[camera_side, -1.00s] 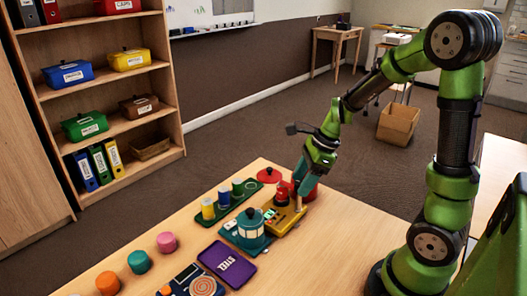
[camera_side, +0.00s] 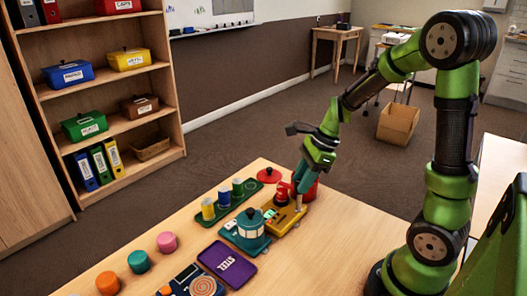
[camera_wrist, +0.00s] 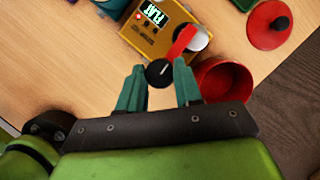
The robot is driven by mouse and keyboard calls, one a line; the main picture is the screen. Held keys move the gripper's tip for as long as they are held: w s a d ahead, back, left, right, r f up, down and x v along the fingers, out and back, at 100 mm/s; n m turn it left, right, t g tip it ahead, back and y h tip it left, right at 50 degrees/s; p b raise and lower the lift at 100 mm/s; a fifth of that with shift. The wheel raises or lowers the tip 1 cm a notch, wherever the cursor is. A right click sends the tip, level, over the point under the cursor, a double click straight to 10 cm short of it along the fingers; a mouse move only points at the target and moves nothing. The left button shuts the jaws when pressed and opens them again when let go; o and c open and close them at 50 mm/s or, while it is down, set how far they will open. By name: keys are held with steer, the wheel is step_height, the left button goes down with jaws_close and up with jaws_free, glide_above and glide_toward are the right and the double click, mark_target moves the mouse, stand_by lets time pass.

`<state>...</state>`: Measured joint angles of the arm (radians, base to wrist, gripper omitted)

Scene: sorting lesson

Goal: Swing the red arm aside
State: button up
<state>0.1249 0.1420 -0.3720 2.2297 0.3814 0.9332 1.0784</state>
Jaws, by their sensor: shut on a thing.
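The red arm (camera_wrist: 182,42) lies across the yellow box (camera_wrist: 150,32), whose small display reads "FLAT". The red arm runs beside a whitish disc (camera_wrist: 199,40) toward a round black knob (camera_wrist: 159,73). My gripper (camera_wrist: 160,80) has its two teal fingers closed on either side of the knob. How the knob joins the arm is partly unclear. In the side view, my gripper (camera_side: 301,182) reaches down at the far end of the yellow box (camera_side: 288,219), beside its red part (camera_side: 283,192).
An open red pot (camera_wrist: 222,80) stands close to my right finger in the wrist view, with a red lid (camera_wrist: 268,25) beyond it. The table's right front is clear.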

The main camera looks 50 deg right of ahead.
steer(key=n, duration=0.2)
steer(key=n+g, duration=0.1)
steer(key=n, duration=0.1)
steer(key=shift+w+g+y, duration=0.1)
steer(key=shift+g+y, duration=0.2)
steer(key=shift+y, duration=0.1)
steer(key=n+g, duration=0.1)
steer(key=n, duration=0.3)
steer(key=shift+w+d+n+g, duration=0.1)
steer(key=shift+w+n+g, duration=0.05)
steer(key=shift+n+g, duration=0.25)
steer(key=n, duration=0.2)
steer(key=n+g, duration=0.1)
steer(key=n, duration=0.1)
steer(key=shift+w+g, duration=0.1)
steer(key=shift+g, duration=0.2)
steer(key=shift+n+g+h, duration=0.5)
steer(key=shift+n+h, duration=0.1)
steer(key=shift+n, duration=1.4)
steer(key=o, duration=1)
steer(key=v, duration=1.6)
steer(key=shift+w+r, duration=0.35)
steer(key=shift+r, duration=0.05)
